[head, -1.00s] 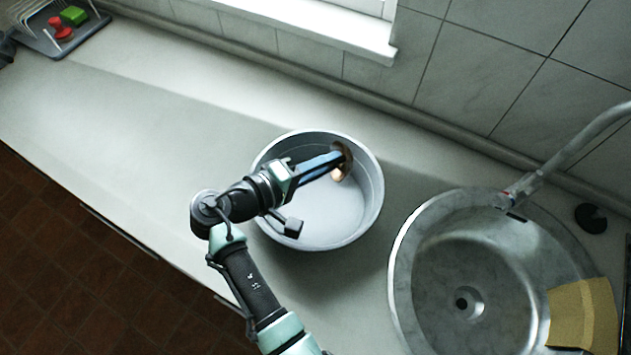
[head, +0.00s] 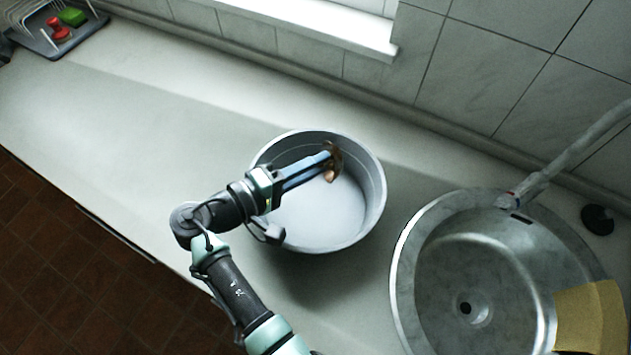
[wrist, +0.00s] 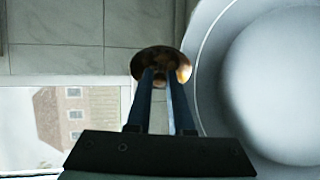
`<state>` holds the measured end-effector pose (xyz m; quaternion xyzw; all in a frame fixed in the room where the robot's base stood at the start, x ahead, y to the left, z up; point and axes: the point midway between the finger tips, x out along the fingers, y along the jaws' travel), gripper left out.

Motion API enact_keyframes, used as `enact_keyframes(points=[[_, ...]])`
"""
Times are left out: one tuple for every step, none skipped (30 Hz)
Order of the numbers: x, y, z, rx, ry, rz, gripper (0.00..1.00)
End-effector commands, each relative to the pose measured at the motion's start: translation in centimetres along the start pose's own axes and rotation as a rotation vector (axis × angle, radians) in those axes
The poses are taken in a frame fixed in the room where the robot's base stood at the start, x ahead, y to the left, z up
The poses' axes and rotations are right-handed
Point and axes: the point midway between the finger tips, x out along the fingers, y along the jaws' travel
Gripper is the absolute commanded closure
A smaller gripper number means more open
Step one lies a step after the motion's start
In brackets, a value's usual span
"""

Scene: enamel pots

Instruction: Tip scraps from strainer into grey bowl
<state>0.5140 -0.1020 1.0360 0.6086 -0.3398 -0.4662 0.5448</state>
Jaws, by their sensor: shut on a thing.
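The grey bowl (head: 320,215) stands on the counter left of the sink, and its visible floor looks bare. My gripper (head: 326,158) reaches over the bowl from the left. Its long blue fingers are shut on the strainer (head: 331,164), a small brownish metal piece above the bowl's far part. In the wrist view the strainer (wrist: 162,62) is a round brown and copper disc at the fingertips, beside the bowl's rim (wrist: 200,50). The strainer looks tilted on edge. I cannot make out scraps in it, and the fingers hide part of it.
A round steel sink (head: 430,270) with a tap (head: 570,155) lies right of the bowl, with a yellow cloth (head: 590,318) over its edge. A dish rack tray (head: 50,40) with red and green items stands far left. The counter between is clear.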

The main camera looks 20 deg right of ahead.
Motion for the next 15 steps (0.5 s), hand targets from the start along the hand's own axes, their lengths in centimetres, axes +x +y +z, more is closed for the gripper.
enact_keyframes(points=[[-0.08,-0.14,-0.07,-0.003,0.000,0.007,1.00],[-0.07,-0.15,-0.05,-0.005,-0.001,0.010,1.00],[-0.07,-0.18,-0.05,-0.007,-0.002,0.014,1.00],[-0.08,-0.19,-0.05,-0.009,-0.003,0.018,1.00],[-0.09,-0.20,-0.05,-0.010,-0.003,0.022,1.00],[-0.10,-0.20,-0.06,-0.012,-0.004,0.027,1.00],[-0.12,-0.21,-0.06,-0.014,-0.005,0.031,1.00],[-0.12,-0.23,-0.06,-0.015,-0.005,0.035,1.00],[-0.14,-0.25,-0.07,-0.017,-0.006,0.039,1.00],[-0.15,-0.27,-0.08,-0.019,-0.006,0.043,1.00],[-0.17,-0.28,-0.09,-0.020,-0.006,0.046,1.00],[-0.19,-0.29,-0.10,-0.022,-0.007,0.051,1.00],[-0.21,-0.29,-0.11,-0.024,-0.007,0.055,1.00],[-0.22,-0.29,-0.12,-0.025,-0.007,0.059,1.00],[-0.25,-0.30,-0.13,-0.027,-0.008,0.065,1.00]])
